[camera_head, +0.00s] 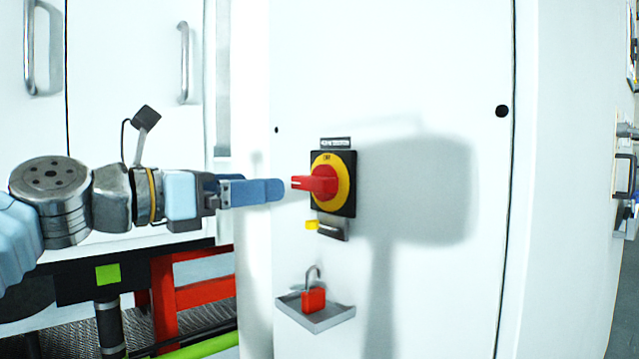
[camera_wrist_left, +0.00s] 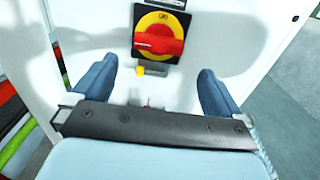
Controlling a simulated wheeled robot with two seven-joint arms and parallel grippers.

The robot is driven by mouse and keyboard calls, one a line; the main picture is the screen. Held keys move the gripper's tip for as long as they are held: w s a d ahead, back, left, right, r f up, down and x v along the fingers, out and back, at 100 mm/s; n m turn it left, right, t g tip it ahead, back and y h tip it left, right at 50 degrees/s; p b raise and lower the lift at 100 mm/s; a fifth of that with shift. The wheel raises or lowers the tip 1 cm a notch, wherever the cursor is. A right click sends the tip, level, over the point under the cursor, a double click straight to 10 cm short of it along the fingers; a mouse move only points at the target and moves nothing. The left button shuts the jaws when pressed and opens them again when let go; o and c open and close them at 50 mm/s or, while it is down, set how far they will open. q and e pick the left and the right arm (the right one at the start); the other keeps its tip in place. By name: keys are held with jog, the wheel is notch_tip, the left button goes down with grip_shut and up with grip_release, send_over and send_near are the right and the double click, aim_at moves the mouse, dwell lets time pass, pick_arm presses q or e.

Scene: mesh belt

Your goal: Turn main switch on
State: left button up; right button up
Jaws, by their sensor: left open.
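The main switch (camera_head: 322,181) is a red rotary handle on a yellow disc with a black square plate, fixed to the white cabinet front. Its red handle lies horizontally in the picture and sticks out towards my gripper. My left gripper (camera_head: 280,190) is just left of the handle, apart from it, with blue fingers. In the left wrist view the switch (camera_wrist_left: 158,42) is ahead, near the top. The two fingers of my left gripper (camera_wrist_left: 155,85) are spread wide with nothing between them. My right gripper is not in view.
A small grey tray (camera_head: 335,318) below the switch holds a red padlock (camera_head: 313,299). A yellow tab (camera_head: 311,225) sits under the switch plate. White doors with metal handles (camera_head: 183,62) are at left, above a red frame (camera_head: 205,294). The cabinet front around the switch is clear.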

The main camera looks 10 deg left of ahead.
aim_at(305, 183)
pick_arm(q)
jog(key=p+x, duration=0.1)
jog(key=x, duration=1)
jog(key=shift+w+d+f, duration=0.1)
jog(key=shift+w+d, duration=0.1)
jog(key=shift+w, duration=0.05)
jog(key=c, duration=0.7)
